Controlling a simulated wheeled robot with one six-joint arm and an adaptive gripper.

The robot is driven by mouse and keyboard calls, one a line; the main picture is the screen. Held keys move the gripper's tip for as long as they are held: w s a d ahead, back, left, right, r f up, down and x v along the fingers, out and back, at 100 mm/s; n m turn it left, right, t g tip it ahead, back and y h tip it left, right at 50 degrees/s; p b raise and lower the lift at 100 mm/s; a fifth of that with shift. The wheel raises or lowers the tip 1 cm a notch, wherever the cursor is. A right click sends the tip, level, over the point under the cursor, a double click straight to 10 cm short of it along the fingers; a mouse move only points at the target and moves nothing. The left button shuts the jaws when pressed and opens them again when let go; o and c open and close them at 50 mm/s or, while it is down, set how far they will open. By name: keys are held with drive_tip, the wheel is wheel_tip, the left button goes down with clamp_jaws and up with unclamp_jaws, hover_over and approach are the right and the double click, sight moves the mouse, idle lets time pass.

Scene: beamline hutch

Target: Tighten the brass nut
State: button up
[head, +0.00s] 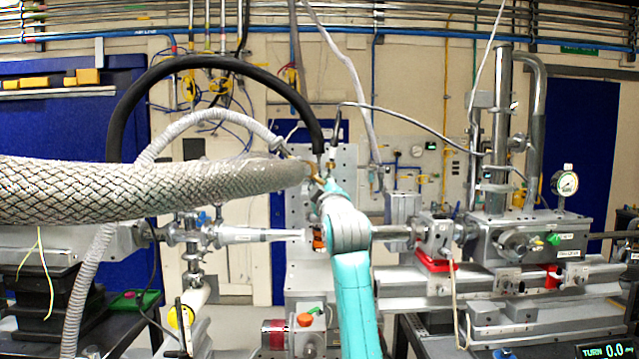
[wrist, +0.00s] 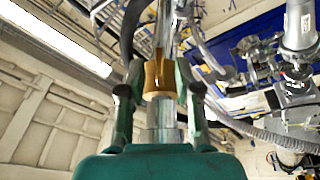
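The brass nut (wrist: 160,79) sits at the middle of the wrist view, on a pale metal fitting (wrist: 163,122) that runs below it in the picture. My gripper (wrist: 160,75) has one dark green finger on each side of the nut. Both fingers appear to bear on its sides, with no clear gap.
A thick braided hose (head: 140,190) crosses the left of the head view toward the arm's end. A black hose (head: 215,62) arches above it. The metal bench with a pressure gauge (head: 564,183) stands at right. A steel nozzle (head: 250,235) lies left of the arm.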

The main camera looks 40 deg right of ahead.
drive_tip(key=shift+x, duration=1.2)
clamp_jaws()
